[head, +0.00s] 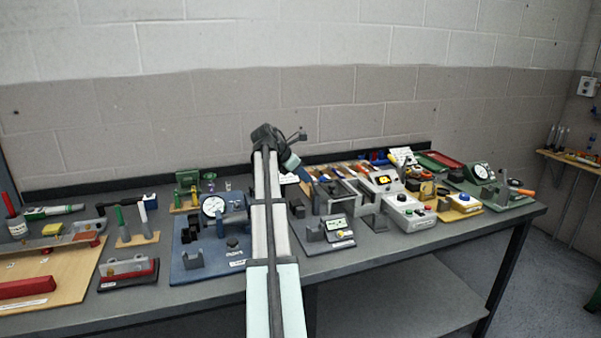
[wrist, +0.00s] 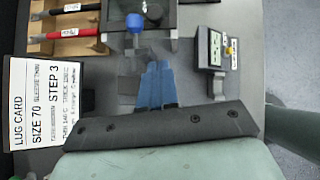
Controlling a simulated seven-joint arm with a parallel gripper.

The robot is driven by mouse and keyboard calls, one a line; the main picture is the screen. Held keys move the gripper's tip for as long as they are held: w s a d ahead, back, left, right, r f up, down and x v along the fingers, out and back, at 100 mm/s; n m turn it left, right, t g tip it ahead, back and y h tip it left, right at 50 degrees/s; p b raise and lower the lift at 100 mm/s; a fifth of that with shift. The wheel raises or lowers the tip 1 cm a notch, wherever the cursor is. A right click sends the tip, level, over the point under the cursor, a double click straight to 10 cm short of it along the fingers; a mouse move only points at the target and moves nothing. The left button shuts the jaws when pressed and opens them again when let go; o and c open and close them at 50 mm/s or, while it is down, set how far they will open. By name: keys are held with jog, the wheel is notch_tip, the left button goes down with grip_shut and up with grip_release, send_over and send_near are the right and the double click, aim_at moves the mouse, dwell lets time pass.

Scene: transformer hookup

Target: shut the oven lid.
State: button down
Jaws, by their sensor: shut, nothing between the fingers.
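My gripper (head: 299,172) is at the end of my arm, over the middle of the bench. Its blue fingers (wrist: 156,84) are together and empty in the wrist view. A grey, open-topped boxy fixture (head: 335,197), which looks like the oven, stands just right of my gripper in the head view. In the wrist view a dark grey box (wrist: 112,45) lies just beyond the fingertips, with a blue knob (wrist: 136,20) near it. I cannot clearly make out the lid or its angle. I cannot tell whether the fingers touch the fixture.
A white lug card (wrist: 42,103) stands left of my fingers. Red-handled and black-handled tools (wrist: 68,32) lie in a wooden rack behind it. A small meter (wrist: 211,48) sits to the right. A blue base with a dial gauge (head: 213,207) is left of my arm.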

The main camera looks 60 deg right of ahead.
jog(key=shift+s+d+f, duration=0.75)
jog(key=shift+d+f, duration=0.05)
jog(key=shift+d, duration=0.25)
jog(key=shift+s+d+f, duration=0.75)
jog(key=shift+d+f, duration=0.05)
jog(key=shift+d, duration=0.2)
jog(key=shift+s+d+f, duration=0.75)
jog(key=shift+d+f, duration=0.05)
jog(key=shift+d, duration=0.25)
send_over(348, 192)
jog(key=shift+s, duration=0.1)
